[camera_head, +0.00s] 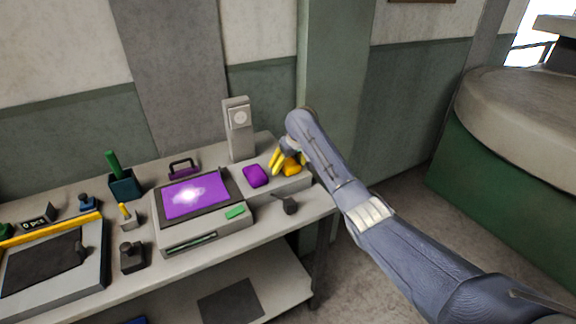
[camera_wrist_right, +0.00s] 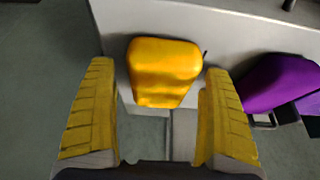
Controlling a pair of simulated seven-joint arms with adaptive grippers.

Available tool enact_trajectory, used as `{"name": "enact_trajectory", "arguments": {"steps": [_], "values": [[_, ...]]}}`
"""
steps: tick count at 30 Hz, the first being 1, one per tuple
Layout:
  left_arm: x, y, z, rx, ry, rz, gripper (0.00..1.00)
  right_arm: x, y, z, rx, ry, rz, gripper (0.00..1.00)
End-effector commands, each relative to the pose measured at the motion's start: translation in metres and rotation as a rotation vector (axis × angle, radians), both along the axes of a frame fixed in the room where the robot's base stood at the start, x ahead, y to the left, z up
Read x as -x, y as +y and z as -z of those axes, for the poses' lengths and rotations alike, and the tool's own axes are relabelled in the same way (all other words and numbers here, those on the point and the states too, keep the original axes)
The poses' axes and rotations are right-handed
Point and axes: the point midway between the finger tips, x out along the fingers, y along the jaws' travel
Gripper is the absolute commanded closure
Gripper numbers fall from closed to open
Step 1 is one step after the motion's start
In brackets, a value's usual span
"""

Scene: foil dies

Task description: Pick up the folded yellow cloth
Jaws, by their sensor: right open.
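The folded yellow cloth (camera_head: 292,169) lies near the right end of the bench, on a low grey surface. In the right wrist view the cloth (camera_wrist_right: 164,70) is a rounded orange-yellow pad just beyond the fingertips and between their lines. My right gripper (camera_head: 283,163) comes in from the right and is at the cloth. In the right wrist view my right gripper (camera_wrist_right: 160,90) has its two yellow fingers wide apart, with nothing held between them. I cannot tell whether a finger touches the cloth. My left gripper is not in view.
A purple folded cloth (camera_head: 256,176) lies just left of the yellow one; it also shows in the wrist view (camera_wrist_right: 280,84). A grey upright device (camera_head: 238,130) stands behind. A machine with a glowing purple panel (camera_head: 196,195) is further left. A dark small object (camera_head: 289,206) lies in front.

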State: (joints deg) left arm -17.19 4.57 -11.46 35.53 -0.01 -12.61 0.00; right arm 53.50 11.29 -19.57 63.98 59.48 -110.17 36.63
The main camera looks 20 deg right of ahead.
Motion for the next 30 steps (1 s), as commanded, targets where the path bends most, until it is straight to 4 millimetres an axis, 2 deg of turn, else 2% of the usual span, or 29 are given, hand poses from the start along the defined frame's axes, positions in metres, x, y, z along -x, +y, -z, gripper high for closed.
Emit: {"name": "enact_trajectory", "arguments": {"steps": [12, 27, 30], "values": [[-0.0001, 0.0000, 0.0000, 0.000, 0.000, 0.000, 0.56, 0.0000, 0.0002, 0.0015, -0.001, 0.000, 0.000, 0.15], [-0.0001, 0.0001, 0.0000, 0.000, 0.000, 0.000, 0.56, 0.0002, 0.0002, 0.0020, -0.001, 0.001, 0.000, 0.73], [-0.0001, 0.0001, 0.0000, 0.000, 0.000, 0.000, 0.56, 0.0002, 0.0002, 0.0020, -0.001, 0.001, 0.000, 0.73]]}}
